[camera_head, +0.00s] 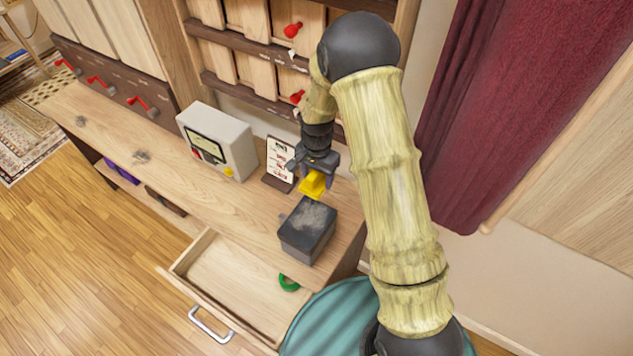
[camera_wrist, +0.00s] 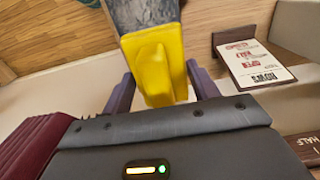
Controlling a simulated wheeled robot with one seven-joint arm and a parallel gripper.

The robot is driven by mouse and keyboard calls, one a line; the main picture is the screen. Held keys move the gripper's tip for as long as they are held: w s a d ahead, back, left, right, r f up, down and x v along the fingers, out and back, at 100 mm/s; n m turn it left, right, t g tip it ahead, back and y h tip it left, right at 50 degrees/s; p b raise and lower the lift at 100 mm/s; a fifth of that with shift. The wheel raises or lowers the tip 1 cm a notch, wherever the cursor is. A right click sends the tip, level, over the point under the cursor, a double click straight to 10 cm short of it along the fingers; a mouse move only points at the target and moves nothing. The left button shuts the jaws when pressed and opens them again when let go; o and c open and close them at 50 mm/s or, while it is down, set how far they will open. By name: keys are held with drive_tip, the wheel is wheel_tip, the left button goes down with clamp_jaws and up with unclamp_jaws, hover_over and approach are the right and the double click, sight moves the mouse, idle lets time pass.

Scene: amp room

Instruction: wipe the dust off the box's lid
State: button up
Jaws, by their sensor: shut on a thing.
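The dark box (camera_head: 307,231) stands on the right end of the wooden counter, with a pale patch of dust on its lid (camera_head: 309,216). My gripper (camera_head: 313,178) is shut on a yellow wiping tool (camera_head: 313,186), just behind and above the back edge of the box. In the wrist view the yellow tool (camera_wrist: 155,62) sits between the two purple-grey fingers. Part of the grey box (camera_wrist: 143,12) shows beyond it at the top of that view. Whether the tool touches the lid I cannot tell.
A small sign (camera_head: 280,163) and a cream device (camera_head: 217,141) stand left of my gripper. A red curtain (camera_head: 520,110) hangs at right.

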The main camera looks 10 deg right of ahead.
drive_tip(key=shift+f, duration=0.5)
